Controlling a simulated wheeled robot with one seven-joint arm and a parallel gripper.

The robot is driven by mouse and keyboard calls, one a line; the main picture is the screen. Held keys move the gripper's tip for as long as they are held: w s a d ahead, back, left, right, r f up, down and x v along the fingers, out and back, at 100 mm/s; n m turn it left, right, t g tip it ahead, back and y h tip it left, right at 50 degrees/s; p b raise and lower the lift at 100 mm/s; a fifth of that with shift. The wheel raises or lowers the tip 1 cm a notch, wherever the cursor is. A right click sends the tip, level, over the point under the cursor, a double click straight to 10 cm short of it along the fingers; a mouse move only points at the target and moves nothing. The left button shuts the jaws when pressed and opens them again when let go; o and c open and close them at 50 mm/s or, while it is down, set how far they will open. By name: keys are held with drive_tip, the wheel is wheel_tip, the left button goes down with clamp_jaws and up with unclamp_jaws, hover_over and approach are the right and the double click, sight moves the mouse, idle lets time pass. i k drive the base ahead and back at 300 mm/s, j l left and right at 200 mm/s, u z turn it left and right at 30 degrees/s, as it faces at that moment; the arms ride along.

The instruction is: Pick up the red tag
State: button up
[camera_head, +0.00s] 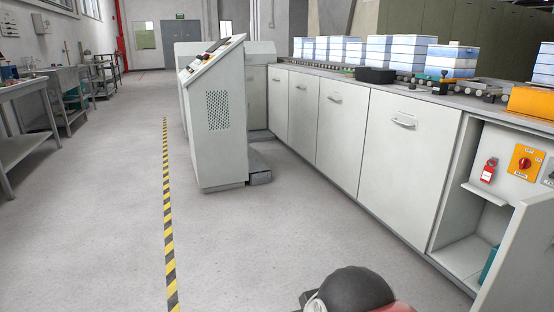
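A small red tag (488,172) with a pale label shows in the head view at the far right. It is upright against the white inner panel of the open cabinet, just above a small white ledge (484,193). I cannot tell whether it hangs or stands on something. To its right is a yellow plate with a red rotary switch (525,162). My gripper is not in view; only a dark rounded part, which looks like my arm, shows at the bottom edge, well apart from the tag.
The cabinet's white door (522,252) stands open at the lower right. A row of closed grey-white cabinets (342,132) runs back along the right. A control console (217,120) stands mid-floor. Grey floor is clear left of the cabinets, crossed by a striped line (168,215).

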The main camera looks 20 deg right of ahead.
sight(488, 171)
drive_tip(key=i+j+z, duration=0.25)
drive_tip(key=i, duration=0.3)
drive_tip(key=i+j+z, duration=0.15)
drive_tip(key=i+z, duration=0.15)
drive_tip(key=i, duration=0.25)
drive_tip(key=i+j+z, duration=0.25)
drive_tip(key=i, duration=0.25)
drive_tip(key=i+z, duration=0.25)
drive_tip(key=z, duration=0.15)
drive_tip(key=i+z, duration=0.2)
drive_tip(key=z, duration=0.25)
drive_tip(key=i+j+z, duration=0.15)
drive_tip(key=z, duration=0.25)
drive_tip(key=i+j+z, duration=0.2)
drive_tip(key=z, duration=0.25)
drive_tip(key=i+j+z, duration=0.2)
drive_tip(key=z, duration=0.2)
drive_tip(key=i+j+z, duration=0.1)
drive_tip(key=j+z, duration=0.3)
drive_tip(key=i+j+z, duration=0.3)
drive_tip(key=j+z, duration=0.35)
drive_tip(key=i+j+z, duration=0.1)
drive_tip(key=j+z, duration=0.2)
drive_tip(key=j, duration=0.15)
drive_tip(key=j+z, duration=0.3)
drive_tip(key=i+j, duration=0.05)
drive_tip(key=j, duration=0.05)
